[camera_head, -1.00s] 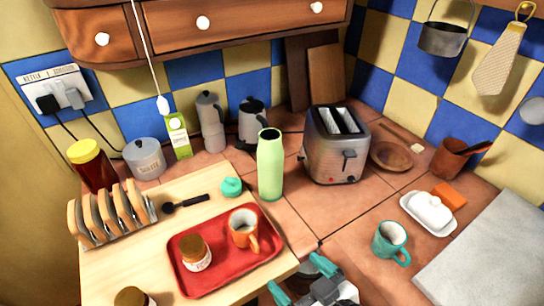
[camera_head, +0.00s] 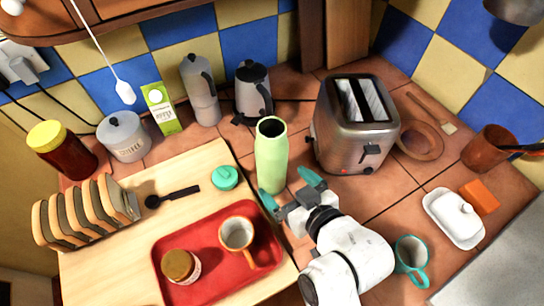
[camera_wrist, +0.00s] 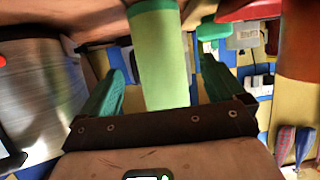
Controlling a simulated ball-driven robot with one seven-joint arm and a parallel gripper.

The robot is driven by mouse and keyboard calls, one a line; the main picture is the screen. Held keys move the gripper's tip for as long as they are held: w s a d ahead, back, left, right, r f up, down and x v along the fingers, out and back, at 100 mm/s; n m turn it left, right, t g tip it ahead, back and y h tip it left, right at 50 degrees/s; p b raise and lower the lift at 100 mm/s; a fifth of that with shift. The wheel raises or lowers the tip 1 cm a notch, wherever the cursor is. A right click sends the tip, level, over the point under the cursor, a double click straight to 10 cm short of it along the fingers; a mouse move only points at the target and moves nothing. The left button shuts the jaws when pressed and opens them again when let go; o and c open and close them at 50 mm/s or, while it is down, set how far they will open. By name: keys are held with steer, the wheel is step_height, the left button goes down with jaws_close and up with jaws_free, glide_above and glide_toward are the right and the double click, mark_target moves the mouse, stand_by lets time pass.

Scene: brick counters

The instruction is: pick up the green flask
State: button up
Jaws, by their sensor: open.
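The green flask (camera_head: 271,155) stands upright and open-topped on the tiled counter, between the wooden board and the toaster. My gripper (camera_head: 291,193) has teal fingers spread apart, low and just in front of the flask on its right side. In the wrist view the flask (camera_wrist: 162,62) shows between the two open fingers (camera_wrist: 160,88), with a gap on both sides. I cannot tell how far it reaches in between them. Nothing is held.
A chrome toaster (camera_head: 354,140) stands close to the right of the flask. A red tray (camera_head: 205,283) with an orange mug (camera_head: 238,236) and a jar (camera_head: 180,266) lies to the left. A teal lid (camera_head: 224,177) is on the board (camera_head: 110,262). A teal mug (camera_head: 411,258) stands right of my arm.

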mark_target(278, 177)
steer(key=shift+p+x, duration=0.55)
steer(key=shift+x, duration=2.95)
steer(key=c, duration=1.3)
steer(key=shift+r, duration=0.15)
steer(key=shift+c, duration=0.7)
steer(key=shift+r, duration=0.2)
